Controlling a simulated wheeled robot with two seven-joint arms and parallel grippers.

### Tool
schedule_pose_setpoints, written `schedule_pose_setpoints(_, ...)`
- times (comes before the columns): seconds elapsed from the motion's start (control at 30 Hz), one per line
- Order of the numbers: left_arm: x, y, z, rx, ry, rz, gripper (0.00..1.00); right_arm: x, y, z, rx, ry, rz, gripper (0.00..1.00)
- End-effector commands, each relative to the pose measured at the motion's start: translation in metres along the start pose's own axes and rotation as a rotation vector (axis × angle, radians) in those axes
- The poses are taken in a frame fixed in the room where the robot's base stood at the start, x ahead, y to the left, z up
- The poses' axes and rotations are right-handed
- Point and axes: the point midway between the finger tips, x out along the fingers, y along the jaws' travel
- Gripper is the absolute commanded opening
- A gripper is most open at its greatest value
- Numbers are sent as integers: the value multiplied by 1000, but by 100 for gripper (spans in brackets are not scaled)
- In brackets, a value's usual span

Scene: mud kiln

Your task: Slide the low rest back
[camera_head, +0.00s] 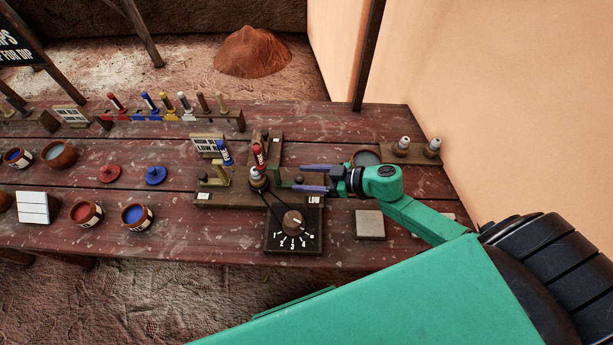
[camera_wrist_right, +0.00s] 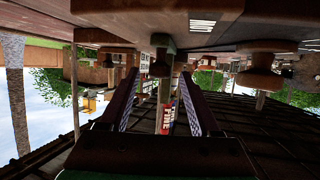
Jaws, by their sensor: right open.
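A flat wooden track (camera_head: 230,200) lies on the table, with a plate lettered "LOW" (camera_head: 314,200) at its right end. A small dark knob (camera_head: 298,180) stands on the track near that plate; I cannot tell for sure that it is the low rest. My right gripper (camera_head: 296,178) is open, its two purple fingers reaching left on either side of the knob. In the right wrist view, which is upside down, a small knob-like piece (camera_wrist_right: 161,66) shows between the fingers (camera_wrist_right: 160,88). Contact cannot be told. My left gripper is not in view.
A red-topped marker (camera_head: 259,156) and a white-tipped bottle (camera_head: 257,179) stand just left of the fingers. A dial board (camera_head: 293,235) is in front. A blue marker (camera_head: 225,154), a bowl (camera_head: 366,158) and a grey block (camera_head: 369,224) are nearby.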

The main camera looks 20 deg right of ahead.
Motion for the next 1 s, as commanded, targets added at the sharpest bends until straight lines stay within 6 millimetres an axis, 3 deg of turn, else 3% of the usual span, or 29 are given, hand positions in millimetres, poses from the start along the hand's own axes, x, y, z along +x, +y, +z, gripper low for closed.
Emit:
schedule_pose_setpoints(0.03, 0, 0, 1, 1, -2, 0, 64, 0, 0, 0, 0, 0, 0, 60)
schedule_pose_setpoints(0.2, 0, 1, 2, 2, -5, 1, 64, 0, 0, 0, 0, 0, 0, 0)
schedule_pose_setpoints(1.0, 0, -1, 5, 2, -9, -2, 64, -1, 1, -1, -1, 2, 1, 0)
